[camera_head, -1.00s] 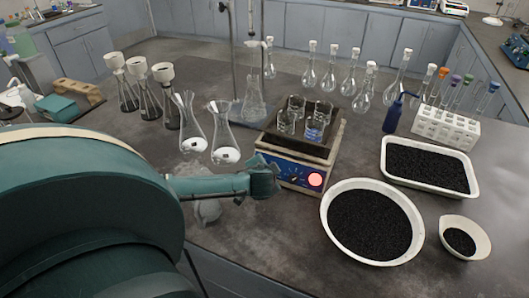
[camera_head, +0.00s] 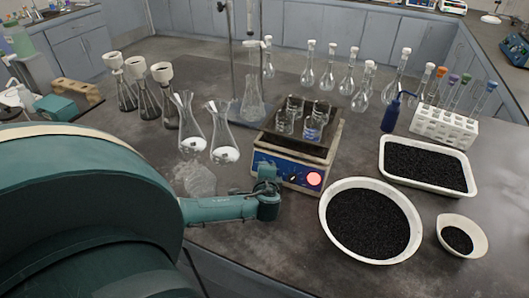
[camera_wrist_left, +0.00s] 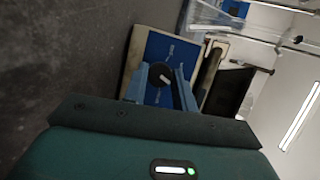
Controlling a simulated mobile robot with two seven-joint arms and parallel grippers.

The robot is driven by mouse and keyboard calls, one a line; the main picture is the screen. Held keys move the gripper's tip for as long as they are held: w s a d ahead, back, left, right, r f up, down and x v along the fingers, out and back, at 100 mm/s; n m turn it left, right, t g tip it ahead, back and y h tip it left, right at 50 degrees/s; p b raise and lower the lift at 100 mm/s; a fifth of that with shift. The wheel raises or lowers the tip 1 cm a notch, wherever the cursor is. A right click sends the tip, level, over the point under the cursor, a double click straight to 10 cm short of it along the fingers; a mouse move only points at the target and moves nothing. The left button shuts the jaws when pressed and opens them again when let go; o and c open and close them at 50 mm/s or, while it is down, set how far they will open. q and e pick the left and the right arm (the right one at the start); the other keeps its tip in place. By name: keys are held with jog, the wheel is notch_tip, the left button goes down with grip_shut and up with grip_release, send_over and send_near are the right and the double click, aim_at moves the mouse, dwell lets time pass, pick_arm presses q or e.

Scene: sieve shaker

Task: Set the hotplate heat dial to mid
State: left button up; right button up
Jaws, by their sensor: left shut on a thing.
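The hotplate (camera_head: 300,150) stands in the middle of the bench, with a blue front panel and a lit red round light (camera_head: 314,179) at the panel's right. In the left wrist view the black heat dial (camera_wrist_left: 160,76) with a pale pointer mark sits on the blue panel among small white labels, too small to read. My left gripper (camera_wrist_left: 159,84) has its two blue fingers on either side of the dial, shut on it. In the head view my left gripper (camera_head: 268,174) is at the panel's left front and hides part of it.
Several small beakers (camera_head: 284,122) stand on the hotplate's top. Two flasks with white powder (camera_head: 224,154) stand to its left. A round white bowl of black grains (camera_head: 329,224) is close on the right. A white tray (camera_head: 382,166) and a test tube rack (camera_head: 444,127) lie beyond.

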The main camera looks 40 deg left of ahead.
dwell(0.5)
pick_arm(q)
jog(key=o, duration=1)
jog(key=v, duration=1.3)
jog(key=shift+s+b, duration=0.15)
jog(key=shift+b, duration=0.25)
